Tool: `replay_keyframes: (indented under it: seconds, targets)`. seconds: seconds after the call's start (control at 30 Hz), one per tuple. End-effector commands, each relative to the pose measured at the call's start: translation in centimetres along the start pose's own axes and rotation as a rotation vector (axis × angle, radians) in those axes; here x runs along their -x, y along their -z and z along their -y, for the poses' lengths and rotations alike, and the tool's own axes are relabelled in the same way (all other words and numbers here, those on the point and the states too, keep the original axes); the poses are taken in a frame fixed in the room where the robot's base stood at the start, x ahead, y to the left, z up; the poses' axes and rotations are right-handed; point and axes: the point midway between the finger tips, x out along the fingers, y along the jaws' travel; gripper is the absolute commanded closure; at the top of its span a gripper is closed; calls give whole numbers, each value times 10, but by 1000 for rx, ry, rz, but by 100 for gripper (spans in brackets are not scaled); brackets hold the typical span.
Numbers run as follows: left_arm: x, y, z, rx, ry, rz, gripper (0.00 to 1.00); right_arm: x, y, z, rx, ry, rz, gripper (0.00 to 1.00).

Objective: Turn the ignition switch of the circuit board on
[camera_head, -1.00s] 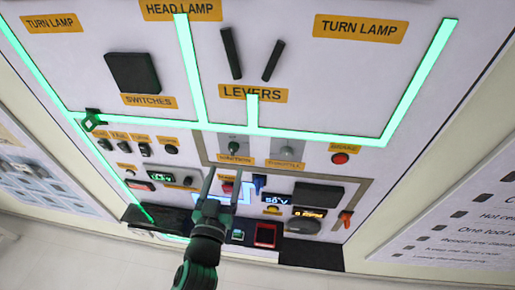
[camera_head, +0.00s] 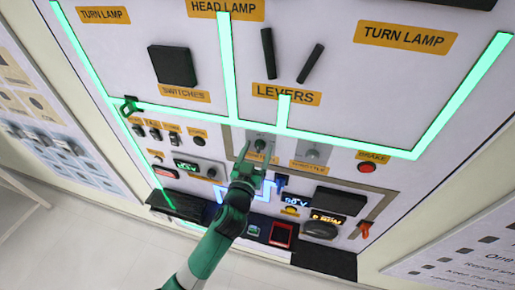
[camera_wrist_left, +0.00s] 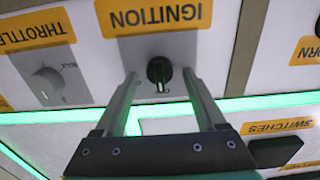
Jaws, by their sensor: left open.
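The ignition switch is a small dark round knob (camera_head: 261,144) on a grey plate of the white circuit board (camera_head: 335,100). In the left wrist view the knob (camera_wrist_left: 159,70) sits under the yellow IGNITION label (camera_wrist_left: 158,16), with a white mark on it pointing down. My left gripper (camera_head: 256,152) is open at the ignition plate, just below the knob in the head view. In the left wrist view its two fingers (camera_wrist_left: 160,80) stand on either side of the knob, with visible gaps, and hold nothing. My right gripper is not in view.
The throttle knob (camera_wrist_left: 46,82) is beside the ignition plate. A red brake button (camera_head: 367,168), small switches (camera_head: 155,133) and lit displays (camera_head: 327,218) are nearby. Two black levers (camera_head: 268,53) are above. Green lit strips (camera_head: 350,143) cross the board.

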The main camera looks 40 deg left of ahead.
Motion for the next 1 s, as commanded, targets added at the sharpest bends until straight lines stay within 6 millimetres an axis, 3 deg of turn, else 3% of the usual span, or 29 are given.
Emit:
replay_keyframes:
  seconds: [0.27,0.67,1.0]
  targets:
    - [-3,0,0,0,0,0,28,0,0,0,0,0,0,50]
    - [-2,0,0,0,0,1,98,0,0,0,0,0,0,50]
    - [-2,0,0,-21,0,0,100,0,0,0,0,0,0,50]
